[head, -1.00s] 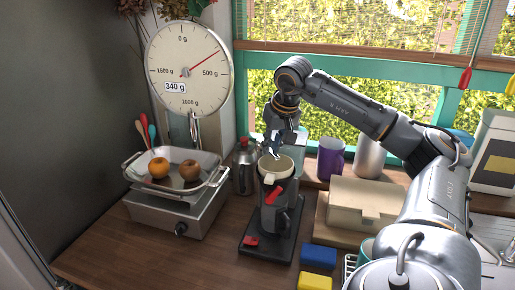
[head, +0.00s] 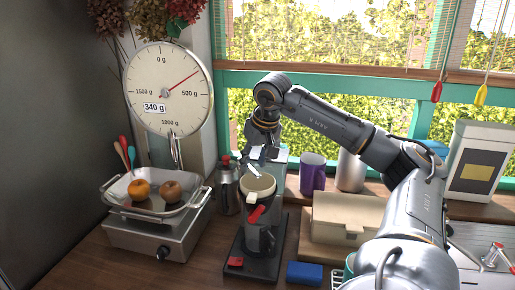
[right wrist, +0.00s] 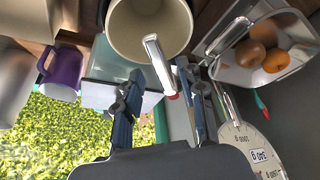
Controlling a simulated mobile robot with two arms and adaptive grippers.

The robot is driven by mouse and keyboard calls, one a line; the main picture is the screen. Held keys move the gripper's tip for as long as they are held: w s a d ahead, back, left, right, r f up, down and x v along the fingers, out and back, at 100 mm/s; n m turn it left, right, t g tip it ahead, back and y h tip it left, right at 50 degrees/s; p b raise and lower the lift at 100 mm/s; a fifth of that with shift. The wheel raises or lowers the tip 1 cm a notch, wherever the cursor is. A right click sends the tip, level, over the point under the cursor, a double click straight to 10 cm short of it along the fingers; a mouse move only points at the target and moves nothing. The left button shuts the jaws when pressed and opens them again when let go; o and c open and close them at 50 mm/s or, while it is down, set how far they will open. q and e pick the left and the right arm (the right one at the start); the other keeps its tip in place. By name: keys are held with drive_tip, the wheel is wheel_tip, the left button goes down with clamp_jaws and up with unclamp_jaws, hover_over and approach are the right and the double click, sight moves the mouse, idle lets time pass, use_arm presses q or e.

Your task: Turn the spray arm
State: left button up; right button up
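The spray arm is a short silver bar with a rounded tip; in the right wrist view the spray arm (right wrist: 157,62) reaches over the rim of a cream filter basket (right wrist: 118,32). In the head view the basket (head: 259,184) sits atop the dark coffee maker (head: 262,238). My right gripper (right wrist: 160,80) is open, one finger on each side of the spray arm, with a visible gap to the left finger. I cannot tell whether the right finger touches it. In the head view my right gripper (head: 262,158) is just above and behind the basket. My left gripper is not in view.
A scale (head: 168,92) with a steel tray (head: 122,194) of fruit stands left. A red-topped bottle (head: 227,190) is close beside the coffee maker. A purple mug (head: 312,172), a beige box (head: 345,222) and a blue block (head: 304,273) stand right. Some counter is bare left of the coffee maker.

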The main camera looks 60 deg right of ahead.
drive_tip(key=v, duration=1.1)
drive_tip(key=shift+r, duration=0.1)
